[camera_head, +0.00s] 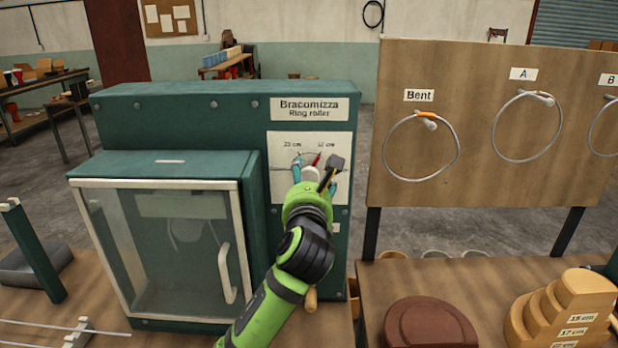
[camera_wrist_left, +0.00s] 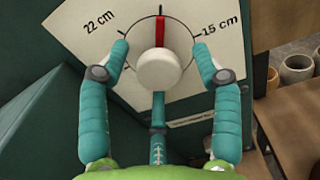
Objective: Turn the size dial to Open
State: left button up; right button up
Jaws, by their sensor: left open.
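The size dial is a round white knob (camera_wrist_left: 166,71) with a red pointer (camera_wrist_left: 160,32), on a pale panel of the green ring roller (camera_head: 215,102). In the left wrist view the pointer stands at a mark between "22 cm" and "15 cm". No Open label is readable; the lower part of the panel is hidden by my gripper. My left gripper (camera_wrist_left: 160,50) is open, with its teal fingers to the left and right of the knob and a visible gap on each side. In the head view the gripper (camera_head: 313,174) covers much of the dial. My right gripper is not in view.
The roller's glazed door (camera_head: 165,250) with a pale handle is at the left. A wooden board (camera_head: 475,130) with wire rings labelled Bent, A and B stands at the right. A brown round block (camera_head: 430,325) and stepped wooden size blocks (camera_head: 570,300) sit on the bench in front.

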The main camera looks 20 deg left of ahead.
pick_arm(q)
jog(key=shift+c, duration=0.4)
jog(key=c, duration=1.1)
